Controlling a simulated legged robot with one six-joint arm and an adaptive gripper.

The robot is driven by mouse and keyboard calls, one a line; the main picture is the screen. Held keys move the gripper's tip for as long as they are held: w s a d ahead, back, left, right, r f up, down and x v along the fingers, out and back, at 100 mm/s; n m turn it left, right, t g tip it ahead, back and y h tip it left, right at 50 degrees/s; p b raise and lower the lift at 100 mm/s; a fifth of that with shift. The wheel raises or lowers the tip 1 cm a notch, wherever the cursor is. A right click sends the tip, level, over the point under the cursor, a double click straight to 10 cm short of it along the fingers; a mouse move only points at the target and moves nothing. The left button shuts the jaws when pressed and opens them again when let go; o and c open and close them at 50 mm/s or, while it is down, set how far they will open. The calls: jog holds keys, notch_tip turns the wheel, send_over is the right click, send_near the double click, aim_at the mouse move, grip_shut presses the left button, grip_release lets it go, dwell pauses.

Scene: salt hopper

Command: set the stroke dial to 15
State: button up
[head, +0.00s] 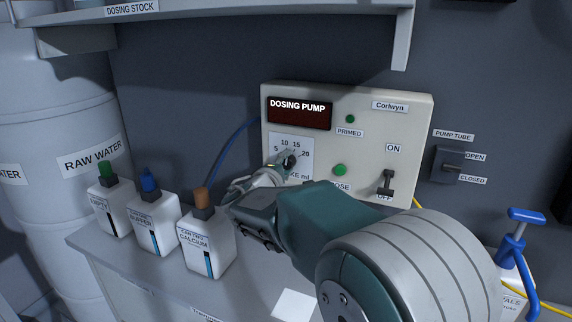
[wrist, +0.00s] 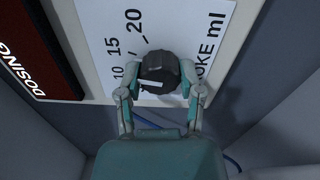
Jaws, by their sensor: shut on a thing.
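The stroke dial is a dark ribbed knob (wrist: 160,68) on a white scale plate (wrist: 92,22) marked 10, 15 and 20 in the wrist view. Its white pointer line points left there, roughly toward the 10; the exact reading is hard to tell. My gripper (wrist: 160,92) is shut on the knob, one finger on each side. The scale is on the beige dosing pump panel (head: 400,125).
Several bottles, including the calcium bottle (head: 205,245), stand on the bench left of my arm. A shelf (head: 230,12) hangs above.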

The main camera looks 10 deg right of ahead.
jog(key=shift+f+m, duration=0.3)
jog(key=shift+m, duration=0.8)
jog(key=o, duration=1.1)
jog(key=shift+o, duration=0.2)
jog(key=shift+r, duration=0.1)
jog(key=shift+s+a, duration=0.2)
jog(key=shift+s, duration=0.05)
jog(key=v, duration=1.1)
jog(key=shift+a, duration=0.15)
jog(key=shift+s, duration=0.15)
